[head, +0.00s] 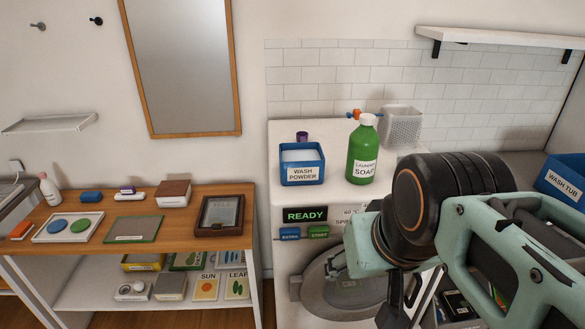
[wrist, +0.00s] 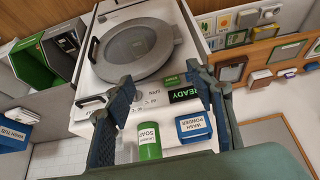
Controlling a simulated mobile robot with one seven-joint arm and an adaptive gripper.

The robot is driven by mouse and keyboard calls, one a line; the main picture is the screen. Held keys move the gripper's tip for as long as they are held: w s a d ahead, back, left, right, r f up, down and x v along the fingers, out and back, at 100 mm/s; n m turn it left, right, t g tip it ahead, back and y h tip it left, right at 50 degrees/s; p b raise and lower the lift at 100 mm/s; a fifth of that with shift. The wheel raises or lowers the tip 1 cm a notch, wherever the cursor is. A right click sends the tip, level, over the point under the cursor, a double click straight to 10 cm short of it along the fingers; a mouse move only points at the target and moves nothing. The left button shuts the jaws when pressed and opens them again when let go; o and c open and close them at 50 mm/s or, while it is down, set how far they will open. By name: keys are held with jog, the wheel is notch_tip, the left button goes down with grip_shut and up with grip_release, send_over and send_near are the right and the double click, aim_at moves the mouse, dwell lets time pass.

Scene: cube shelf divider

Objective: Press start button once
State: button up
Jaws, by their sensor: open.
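The washing machine (head: 300,205) has a display (head: 305,214) reading READY in green. Below the display sits the green START button (head: 318,231), with a blue EXTRA button (head: 289,233) to its left. In the wrist view the green button (wrist: 172,79) shows between my fingers, close to the right one; the display (wrist: 185,94) also shows. My gripper (wrist: 162,84) is open and empty, with its two fingers wide apart. In the head view my arm hides the right part of the panel, and only part of my gripper (head: 402,300) shows. I see no contact with the button.
On the machine's top stand a green laundry soap bottle (head: 362,152), a blue wash powder box (head: 302,165) and a white basket (head: 402,126). The round door (wrist: 138,50) is shut. A wooden table (head: 170,228) with several items stands left. A blue wash tub (head: 566,180) is right.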

grip_shut()
dwell(1.4)
